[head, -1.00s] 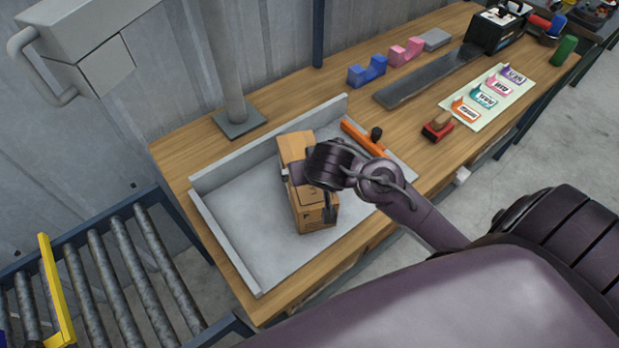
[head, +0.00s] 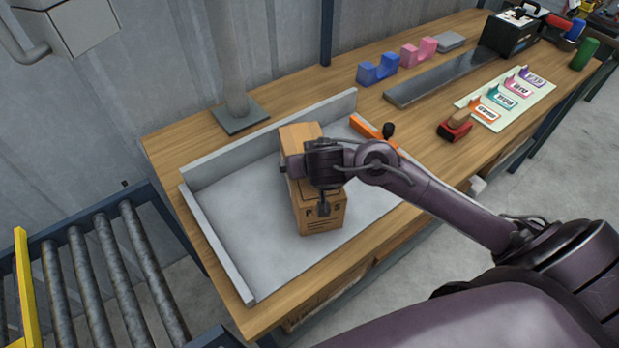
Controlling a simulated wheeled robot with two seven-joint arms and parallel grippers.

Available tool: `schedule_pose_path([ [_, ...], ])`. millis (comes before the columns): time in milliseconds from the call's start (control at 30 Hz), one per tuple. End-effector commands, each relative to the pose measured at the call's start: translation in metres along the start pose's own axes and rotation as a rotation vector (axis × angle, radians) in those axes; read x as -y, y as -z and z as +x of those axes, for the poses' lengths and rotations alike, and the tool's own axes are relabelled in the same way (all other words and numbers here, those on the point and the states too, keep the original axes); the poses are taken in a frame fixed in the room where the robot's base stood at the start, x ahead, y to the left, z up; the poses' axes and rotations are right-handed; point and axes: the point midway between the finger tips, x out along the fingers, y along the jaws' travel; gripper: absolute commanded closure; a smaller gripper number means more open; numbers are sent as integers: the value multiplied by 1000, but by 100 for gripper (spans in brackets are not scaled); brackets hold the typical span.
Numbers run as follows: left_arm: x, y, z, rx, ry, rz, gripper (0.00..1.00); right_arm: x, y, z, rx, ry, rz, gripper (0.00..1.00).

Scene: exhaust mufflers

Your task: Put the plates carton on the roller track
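The brown plates carton (head: 306,217) stands in the grey tray (head: 235,225) on the wooden bench, with printing on its near face. My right gripper (head: 305,187) is over the carton, its arm coming in from the right. One finger shows at the carton's left side and another part hangs in front of its near face. The wrist hides the carton's middle, so I cannot tell whether the fingers press on it. The roller track (head: 103,275) is at the lower left, with several bare grey rollers. My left gripper is not in view.
A yellow bar (head: 25,290) crosses the track at the far left. The tray has raised walls at its back and left. An orange bar (head: 368,130) lies at the tray's right end. A red stamp-like object (head: 455,128) and blue (head: 377,69) and pink (head: 418,52) holders stand on the bench.

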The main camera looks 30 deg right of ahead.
Motion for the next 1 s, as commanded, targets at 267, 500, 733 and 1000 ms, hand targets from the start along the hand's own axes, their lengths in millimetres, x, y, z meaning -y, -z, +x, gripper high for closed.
schedule_pose_path([
  [267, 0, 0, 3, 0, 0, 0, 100, 0, 0, 9, 0, 0, 0, 0],
  [500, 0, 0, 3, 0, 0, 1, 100, 0, 0, 9, 0, 0, 1, 24],
  [733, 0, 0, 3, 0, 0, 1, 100, 0, 0, 9, 0, 0, 1, 54],
  [1000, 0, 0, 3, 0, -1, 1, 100, 0, 2, 8, -5, 1, 4, 71],
])
